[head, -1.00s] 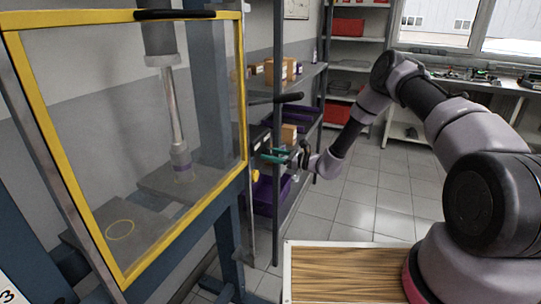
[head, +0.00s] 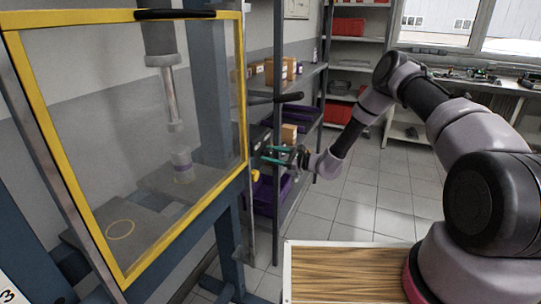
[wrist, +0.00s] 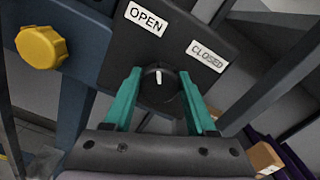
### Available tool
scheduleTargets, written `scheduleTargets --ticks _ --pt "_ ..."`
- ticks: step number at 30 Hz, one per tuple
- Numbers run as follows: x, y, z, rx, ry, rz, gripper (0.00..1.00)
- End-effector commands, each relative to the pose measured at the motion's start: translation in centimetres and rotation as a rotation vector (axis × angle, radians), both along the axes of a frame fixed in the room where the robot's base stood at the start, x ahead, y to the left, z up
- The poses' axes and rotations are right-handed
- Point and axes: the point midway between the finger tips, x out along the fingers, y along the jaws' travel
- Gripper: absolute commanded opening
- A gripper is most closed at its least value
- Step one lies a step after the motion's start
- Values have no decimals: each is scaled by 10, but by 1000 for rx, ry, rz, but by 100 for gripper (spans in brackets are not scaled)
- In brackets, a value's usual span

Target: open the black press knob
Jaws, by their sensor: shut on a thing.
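The black press knob (wrist: 150,95) is on a dark panel in the wrist view, between the two teal fingers of my gripper (wrist: 159,78). The gripper is shut on the knob. The knob's white pointer line points up in the picture, more toward the OPEN label (wrist: 146,18) than the CLOSED label (wrist: 207,56). In the head view my gripper (head: 278,156) is beside the press frame's right side; the knob is too small to make out there. Inside the press (head: 242,60), the ram rod (head: 172,100) hangs above a white cylinder with a purple band (head: 182,165), apart from it.
A yellow knob (wrist: 41,46) is left of the panel in the wrist view. A shelf with purple bins (head: 268,195) and boxes stands close behind the gripper. A wooden board (head: 350,272) lies in front. The tiled floor on the right is clear.

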Motion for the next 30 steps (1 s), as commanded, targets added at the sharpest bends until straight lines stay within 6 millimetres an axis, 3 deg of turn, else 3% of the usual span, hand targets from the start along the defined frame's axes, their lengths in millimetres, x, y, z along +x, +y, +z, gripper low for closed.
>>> scheduleTargets --ticks 4,5,6,7,19,30 --pt "0 -1 0 0 1 0 1" --pt "0 -1 0 -1 1 0 68" --pt "0 -1 0 0 1 0 83" --pt "0 -1 0 -1 1 0 87" --pt "-2 -8 0 0 1 -1 87" --pt "-25 -74 -1 -1 3 -3 87"
